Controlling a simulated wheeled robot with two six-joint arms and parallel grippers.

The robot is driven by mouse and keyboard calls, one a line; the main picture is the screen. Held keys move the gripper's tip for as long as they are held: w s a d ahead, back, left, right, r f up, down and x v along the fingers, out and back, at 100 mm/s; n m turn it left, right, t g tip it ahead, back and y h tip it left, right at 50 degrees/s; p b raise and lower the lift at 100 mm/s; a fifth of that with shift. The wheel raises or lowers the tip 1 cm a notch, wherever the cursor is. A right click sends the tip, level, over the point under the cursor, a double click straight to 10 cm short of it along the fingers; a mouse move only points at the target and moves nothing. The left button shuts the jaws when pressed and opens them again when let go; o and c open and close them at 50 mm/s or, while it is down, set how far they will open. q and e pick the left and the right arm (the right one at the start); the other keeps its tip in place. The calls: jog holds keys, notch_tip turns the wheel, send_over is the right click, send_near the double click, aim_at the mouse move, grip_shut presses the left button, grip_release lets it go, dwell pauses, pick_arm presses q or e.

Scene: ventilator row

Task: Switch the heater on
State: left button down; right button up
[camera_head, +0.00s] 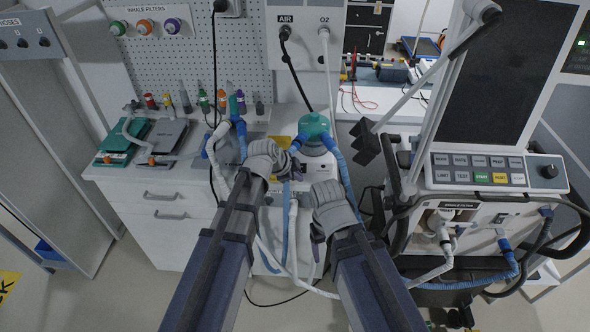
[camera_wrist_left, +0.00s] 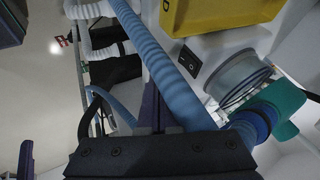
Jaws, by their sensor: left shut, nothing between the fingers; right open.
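The heater (camera_head: 318,164) is a white unit on the counter with a teal-topped chamber (camera_head: 314,127) and blue hoses joined to it. In the left wrist view a black rocker switch (camera_wrist_left: 189,62) sits on its white face, beside a yellow panel (camera_wrist_left: 222,12) and the clear chamber (camera_wrist_left: 238,76). I cannot tell the switch's position. My left gripper (camera_head: 297,170) is shut and empty in front of the heater; its fingers (camera_wrist_left: 158,110) point toward the switch area, apart from the switch. My right gripper (camera_head: 317,236) is lower, in front of the counter, its fingertips partly hidden.
A blue corrugated hose (camera_wrist_left: 160,62) crosses close to the left fingers and switch. White hoses (camera_head: 292,228) hang before the counter. The ventilator (camera_head: 480,175) with its button panel stands at right. Teal and grey devices (camera_head: 126,141) lie on the counter at left.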

pick_arm(q)
jog(key=p+v, duration=0.8)
jog(key=v, duration=0.2)
jog(key=shift+s, duration=0.15)
jog(key=shift+s+f+b, duration=0.15)
jog(key=shift+f+b, duration=0.55)
